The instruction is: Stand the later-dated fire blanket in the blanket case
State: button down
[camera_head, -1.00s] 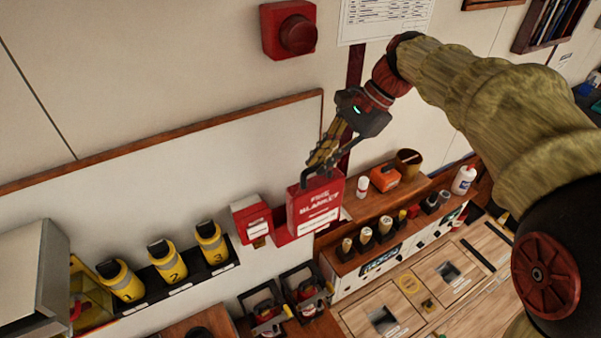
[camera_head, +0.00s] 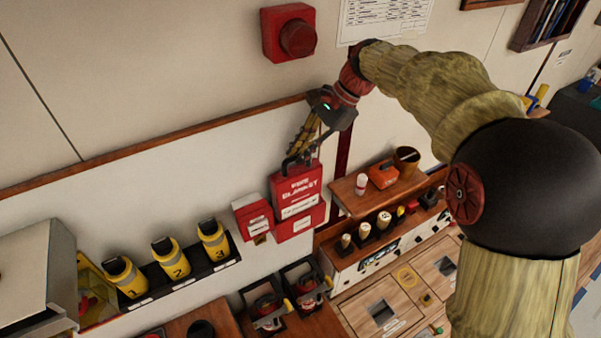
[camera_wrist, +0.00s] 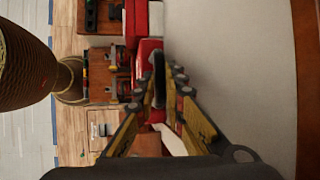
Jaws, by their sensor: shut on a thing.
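My gripper (camera_head: 301,160) is shut on the top of a red fire blanket pack (camera_head: 297,188) with white "FIRE BLANKET" lettering and a white label. The pack hangs upright at the white wall panel. Directly below and behind it is a red holder (camera_head: 298,229) with a pale label, which looks like the blanket case. The pack overlaps it, and I cannot tell how deep it sits inside. The date is too small to read. In the wrist view my fingers (camera_wrist: 166,92) close over a dark handle, with the red pack (camera_wrist: 150,50) beyond, partly hidden.
A smaller red box (camera_head: 252,216) is just left of the case. Yellow numbered canisters (camera_head: 171,258) stand further left. A wooden shelf (camera_head: 350,200) with a bottle and orange box is close on the right. A red alarm unit (camera_head: 288,34) is on the wall above.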

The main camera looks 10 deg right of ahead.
aim_at(306, 168)
jog(key=shift+w+a+f+p, duration=0.1)
jog(key=shift+f+p, duration=0.3)
jog(key=shift+f, duration=1.65)
jog(key=shift+w+a+f+p, duration=0.1)
jog(key=shift+f+p, duration=0.25)
jog(key=shift+f, duration=1.7)
jog(key=shift+d+f, duration=0.1)
jog(key=shift+f, duration=0.05)
jog(key=c, duration=2.1)
grip_release()
jog(key=shift+c, duration=0.2)
